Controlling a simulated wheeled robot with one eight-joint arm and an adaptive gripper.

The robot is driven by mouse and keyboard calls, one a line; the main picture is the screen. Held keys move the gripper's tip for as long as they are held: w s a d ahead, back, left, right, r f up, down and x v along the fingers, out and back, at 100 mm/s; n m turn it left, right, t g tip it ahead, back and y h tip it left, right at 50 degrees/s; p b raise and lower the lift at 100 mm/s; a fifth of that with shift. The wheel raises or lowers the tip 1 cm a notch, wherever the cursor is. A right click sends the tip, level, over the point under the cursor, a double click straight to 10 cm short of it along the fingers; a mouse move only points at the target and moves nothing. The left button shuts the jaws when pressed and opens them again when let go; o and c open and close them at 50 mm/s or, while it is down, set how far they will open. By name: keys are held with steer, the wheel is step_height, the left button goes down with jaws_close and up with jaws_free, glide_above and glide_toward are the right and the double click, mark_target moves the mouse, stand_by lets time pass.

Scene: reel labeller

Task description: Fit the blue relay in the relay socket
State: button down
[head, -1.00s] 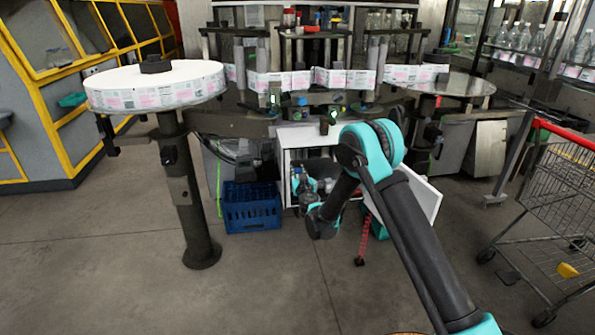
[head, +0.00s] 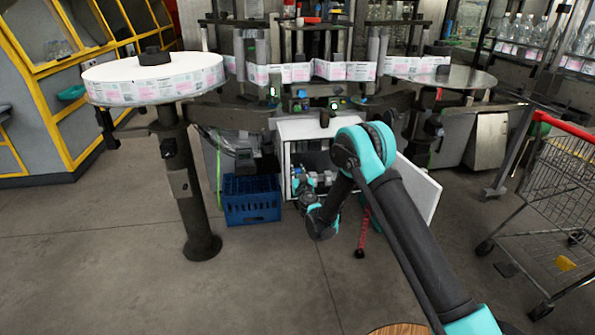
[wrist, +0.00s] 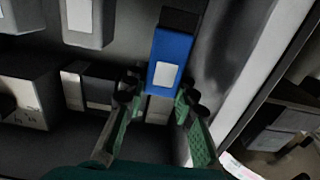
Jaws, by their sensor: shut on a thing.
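In the wrist view the blue relay (wrist: 170,62) is a blue block with a white label and a dark upper end. My gripper (wrist: 158,92) is shut on its near end, with one green finger on each side. A pale grey piece shows between the fingers below the blue part; I cannot tell whether it is part of the relay or the socket. I cannot make out the relay socket for certain. In the head view my gripper (head: 303,184) is at the opening of the white cabinet (head: 306,128), and the relay cannot be made out there.
Grey modules (wrist: 88,22) sit at the upper left of the wrist view, and a box-like module (wrist: 30,98) is lower left. A pale cabinet edge (wrist: 262,65) runs along the right. The open cabinet door (head: 420,190) and a blue crate (head: 250,203) flank the cabinet.

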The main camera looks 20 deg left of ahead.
steer(key=shift+f, duration=0.15)
steer(key=shift+f, duration=1.25)
steer(key=c, duration=1.2)
jaws_free()
steer(key=shift+o, duration=0.2)
steer(key=shift+s+a, duration=0.1)
steer(key=shift+r, duration=0.1)
step_height(320, 180, up, 10)
steer(key=shift+f, duration=0.1)
